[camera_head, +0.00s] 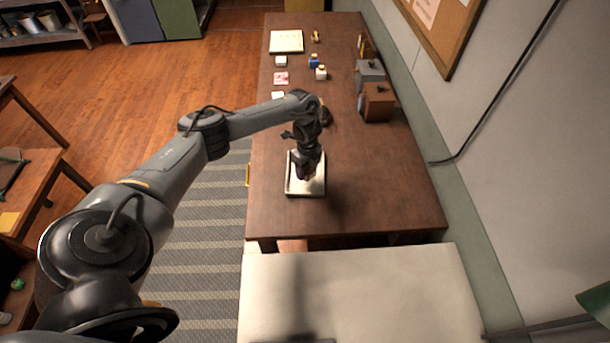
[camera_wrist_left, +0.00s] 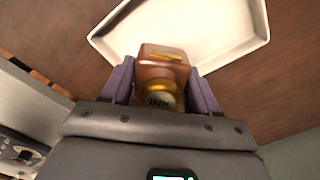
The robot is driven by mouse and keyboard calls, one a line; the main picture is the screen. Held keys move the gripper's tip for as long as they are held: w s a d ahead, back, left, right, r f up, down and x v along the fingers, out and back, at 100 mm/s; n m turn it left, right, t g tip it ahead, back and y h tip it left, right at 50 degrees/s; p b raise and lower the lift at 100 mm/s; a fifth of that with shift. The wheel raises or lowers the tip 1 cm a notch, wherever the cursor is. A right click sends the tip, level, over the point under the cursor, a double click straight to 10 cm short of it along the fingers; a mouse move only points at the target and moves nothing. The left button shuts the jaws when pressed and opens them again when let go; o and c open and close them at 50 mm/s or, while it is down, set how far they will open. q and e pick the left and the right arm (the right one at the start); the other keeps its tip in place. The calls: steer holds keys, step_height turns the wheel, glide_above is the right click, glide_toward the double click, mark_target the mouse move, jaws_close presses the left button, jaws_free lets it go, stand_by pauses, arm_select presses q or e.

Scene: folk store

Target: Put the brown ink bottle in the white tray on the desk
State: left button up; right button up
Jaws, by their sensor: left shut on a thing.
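The white tray (camera_head: 291,187) lies on the desk (camera_head: 375,195) near its front end. My left gripper (camera_head: 306,176) is over the tray in the head view and hides part of it. In the left wrist view my left gripper (camera_wrist_left: 160,88) is shut on the brown ink bottle (camera_wrist_left: 164,72), which has a yellow-gold part and an INK label. The white tray (camera_wrist_left: 215,60) shows just beyond the bottle there. I cannot tell whether the bottle touches the tray floor. In the head view the bottle is mostly hidden by the gripper. My right gripper is not in view.
Blue (camera_head: 314,61) and white (camera_head: 321,72) bottles stand farther back on the desk. Wooden (camera_head: 377,103) and grey (camera_head: 369,74) boxes stand along the wall side. A pale surface (camera_head: 360,295) lies in front of the desk. The desk right of the tray is clear.

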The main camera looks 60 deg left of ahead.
mark_target(305, 175)
arm_select(q)
steer(key=shift+s+a+f, duration=0.15)
steer(key=shift+a+f, duration=0.1)
steer(key=shift+a, duration=0.15)
steer(key=shift+f, duration=2)
steer(key=shift+f, duration=0.1)
steer(key=o, duration=1.2)
steer(key=shift+o, duration=0.2)
